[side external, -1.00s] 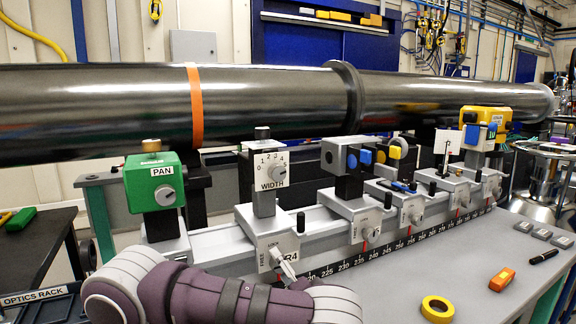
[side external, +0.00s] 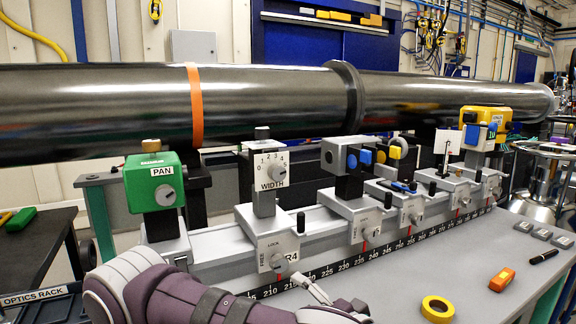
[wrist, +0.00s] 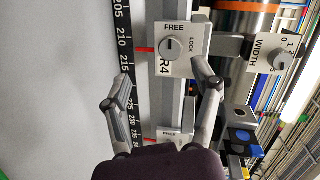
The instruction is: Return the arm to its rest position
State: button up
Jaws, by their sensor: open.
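My gripper (wrist: 160,78) is open and empty in the wrist view, with one finger over the rail's scale and the other beside the R4 carriage. In the side external view the visible part of my gripper (side external: 316,288) is in front of the rail, right of and below the R4 knob (side external: 278,261). The knob also shows clear of the fingers in the wrist view (wrist: 171,46), on a plate marked FREE. My arm enters from the bottom edge of the side view.
The rail with its scale (side external: 345,262) carries several carriages. The WIDTH unit (side external: 270,171) and green PAN box (side external: 154,183) stand at the left. Yellow tape (side external: 437,309) and an orange block (side external: 502,279) lie on the bench. A large pipe (side external: 270,105) runs behind.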

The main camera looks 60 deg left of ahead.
jog(key=s+d+r+m+t+h, duration=0.2)
jog(key=s+r+t+h, duration=0.1)
jog(key=r+h, duration=0.3)
jog(key=s+d+r+m+t+h, duration=0.2)
jog(key=r+h, duration=0.4)
jog(key=h, duration=0.3)
jog(key=s+d+t, duration=0.1)
jog(key=t, duration=0.1)
jog(key=shift+s+d+t, duration=0.25)
jog(key=shift+s+t, duration=0.05)
jog(key=shift+s, duration=0.1)
